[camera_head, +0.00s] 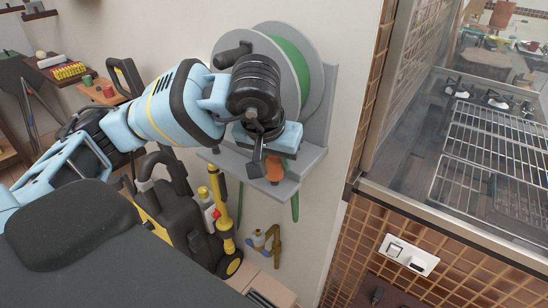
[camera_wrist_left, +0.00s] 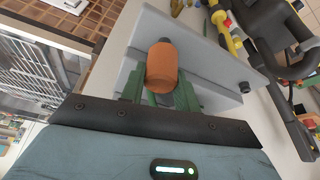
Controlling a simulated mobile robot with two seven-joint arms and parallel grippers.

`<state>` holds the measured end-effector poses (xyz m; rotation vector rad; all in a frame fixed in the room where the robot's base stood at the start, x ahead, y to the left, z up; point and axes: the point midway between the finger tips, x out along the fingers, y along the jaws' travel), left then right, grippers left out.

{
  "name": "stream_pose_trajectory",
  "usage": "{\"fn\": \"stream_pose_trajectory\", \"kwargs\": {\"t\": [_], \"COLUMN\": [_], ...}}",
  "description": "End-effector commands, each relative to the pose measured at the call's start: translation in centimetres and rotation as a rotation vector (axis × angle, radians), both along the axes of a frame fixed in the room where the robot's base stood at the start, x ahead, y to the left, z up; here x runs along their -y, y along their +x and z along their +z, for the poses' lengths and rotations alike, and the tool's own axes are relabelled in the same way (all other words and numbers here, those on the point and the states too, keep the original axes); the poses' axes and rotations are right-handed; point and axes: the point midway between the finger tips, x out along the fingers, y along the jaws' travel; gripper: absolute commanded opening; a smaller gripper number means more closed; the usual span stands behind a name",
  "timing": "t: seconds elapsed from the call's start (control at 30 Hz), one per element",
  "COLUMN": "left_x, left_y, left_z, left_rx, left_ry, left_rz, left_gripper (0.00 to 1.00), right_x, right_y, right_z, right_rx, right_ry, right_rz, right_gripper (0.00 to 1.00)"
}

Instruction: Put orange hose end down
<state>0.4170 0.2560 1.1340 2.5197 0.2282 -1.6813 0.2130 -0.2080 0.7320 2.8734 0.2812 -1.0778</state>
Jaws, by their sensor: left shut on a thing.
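The orange hose end (camera_head: 274,169) shows below my left gripper (camera_head: 265,160), at the grey wall bracket (camera_head: 311,157). In the left wrist view the orange hose end (camera_wrist_left: 162,68) sits between the fingers of my left gripper (camera_wrist_left: 160,90), in front of the grey bracket (camera_wrist_left: 215,68). The gripper is shut on it. I cannot tell whether the hose end touches the bracket. Green hose is wound on the grey reel (camera_head: 318,75) above, and a green length hangs below the bracket. My wrist hides part of the reel and bracket. My right gripper is not in view.
A black and yellow pressure washer (camera_head: 180,205) stands at the wall below and left of the bracket. A brass tap (camera_head: 270,243) is on the wall below. A tiled counter edge with a socket (camera_head: 409,255) and a grill grate (camera_head: 480,185) lie to the right.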

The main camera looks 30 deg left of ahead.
Motion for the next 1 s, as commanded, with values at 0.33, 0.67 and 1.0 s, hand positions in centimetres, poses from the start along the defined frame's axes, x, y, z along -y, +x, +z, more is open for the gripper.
{"fn": "stream_pose_trajectory", "kwargs": {"t": [0.33,0.67,1.0], "left_x": [0.0,0.0,0.0], "left_y": [0.0,0.0,0.0], "left_z": [-0.9,-1.2,-1.2], "left_rx": [-0.002,0.0,0.0], "left_ry": [0.0,0.001,0.0], "left_rz": [0.001,0.001,0.001], "left_gripper": [0.09,0.4,0.53], "right_x": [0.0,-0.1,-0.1], "right_y": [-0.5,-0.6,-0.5], "right_z": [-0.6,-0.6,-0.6], "right_rx": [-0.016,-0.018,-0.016], "right_ry": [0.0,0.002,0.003], "right_rz": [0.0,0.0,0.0], "right_gripper": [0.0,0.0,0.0]}}
